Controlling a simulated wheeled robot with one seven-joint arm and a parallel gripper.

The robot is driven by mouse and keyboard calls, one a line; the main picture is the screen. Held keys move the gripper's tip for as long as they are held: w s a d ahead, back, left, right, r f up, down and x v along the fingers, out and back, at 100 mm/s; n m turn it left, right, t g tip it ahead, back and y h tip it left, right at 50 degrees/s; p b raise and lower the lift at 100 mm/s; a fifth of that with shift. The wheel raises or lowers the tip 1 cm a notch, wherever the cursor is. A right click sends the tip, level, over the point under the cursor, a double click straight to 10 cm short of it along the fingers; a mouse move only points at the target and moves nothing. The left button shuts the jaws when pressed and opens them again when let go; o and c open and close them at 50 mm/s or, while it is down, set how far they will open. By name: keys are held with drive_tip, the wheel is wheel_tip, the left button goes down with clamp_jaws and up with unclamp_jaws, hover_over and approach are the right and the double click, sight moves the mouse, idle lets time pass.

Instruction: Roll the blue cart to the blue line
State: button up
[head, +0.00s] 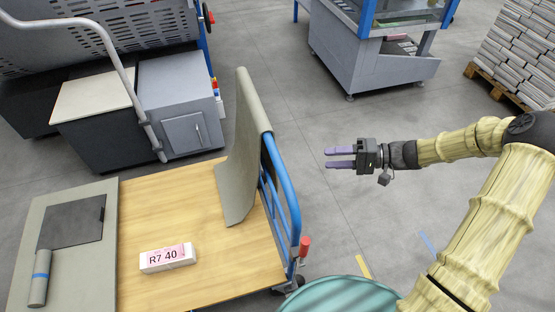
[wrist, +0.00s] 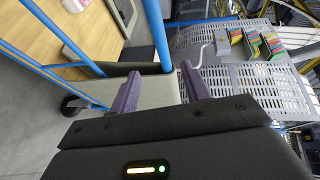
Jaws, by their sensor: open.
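The blue cart (head: 282,185) stands at lower centre-left in the head view. It has a flat wooden deck and a blue tubular handle frame on its right end, with a grey-green sheet leaning on the frame. In the wrist view, the blue handle tubes (wrist: 157,35) pass beyond the fingers. My gripper (head: 328,158) is open and empty, to the right of the handle and apart from it, its purple fingers pointing left. The fingers also show in the wrist view (wrist: 160,74). A short blue line (head: 428,244) lies on the floor at right, partly near my arm.
A white block marked R7 40 (head: 167,257) lies on the deck. A yellow line (head: 363,267) is on the floor right of the cart. A grey cabinet (head: 181,105) and machine stand behind left, another machine (head: 375,55) at the back. Open floor lies between.

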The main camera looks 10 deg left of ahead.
sight(277, 162)
drive_tip(key=p+x, duration=0.1)
drive_tip(key=x, duration=1.5)
clamp_jaws()
